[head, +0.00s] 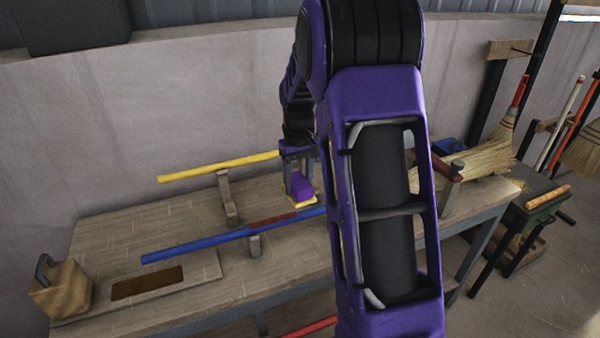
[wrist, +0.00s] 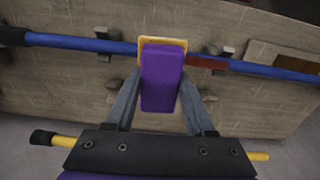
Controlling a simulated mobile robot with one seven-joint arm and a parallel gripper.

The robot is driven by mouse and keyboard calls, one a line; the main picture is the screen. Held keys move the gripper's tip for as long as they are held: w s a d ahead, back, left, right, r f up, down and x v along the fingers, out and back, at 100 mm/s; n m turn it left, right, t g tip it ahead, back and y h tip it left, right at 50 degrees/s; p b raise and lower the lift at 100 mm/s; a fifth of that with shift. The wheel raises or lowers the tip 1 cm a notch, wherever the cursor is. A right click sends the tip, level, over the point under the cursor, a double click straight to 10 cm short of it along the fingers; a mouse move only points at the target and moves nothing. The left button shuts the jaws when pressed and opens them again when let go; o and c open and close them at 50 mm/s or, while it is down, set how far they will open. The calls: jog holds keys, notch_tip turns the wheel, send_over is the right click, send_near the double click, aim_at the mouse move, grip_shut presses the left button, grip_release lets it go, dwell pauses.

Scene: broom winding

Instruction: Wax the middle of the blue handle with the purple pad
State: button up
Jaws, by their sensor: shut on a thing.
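The blue handle (head: 200,243) rests level on a wooden support above the workbench in the head view. It also crosses the top of the wrist view (wrist: 90,44). A reddish-brown section shows on it (head: 272,222), left of the pad in the head view. The purple pad (wrist: 162,80) has a yellow underside edge. My gripper (wrist: 158,98) is shut on the purple pad, with a finger on each side. In the wrist view the pad's far end overlaps the blue handle beside the reddish-brown section; I cannot tell whether they touch.
A yellow handle (head: 215,166) lies on supports behind the blue one. A wooden block with a dark grip (head: 60,288) and a board with a dark brown patch (head: 147,283) are at the bench's left. Broom bristles (head: 485,158) lie at the right end.

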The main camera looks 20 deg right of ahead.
jog(key=shift+r, duration=0.9)
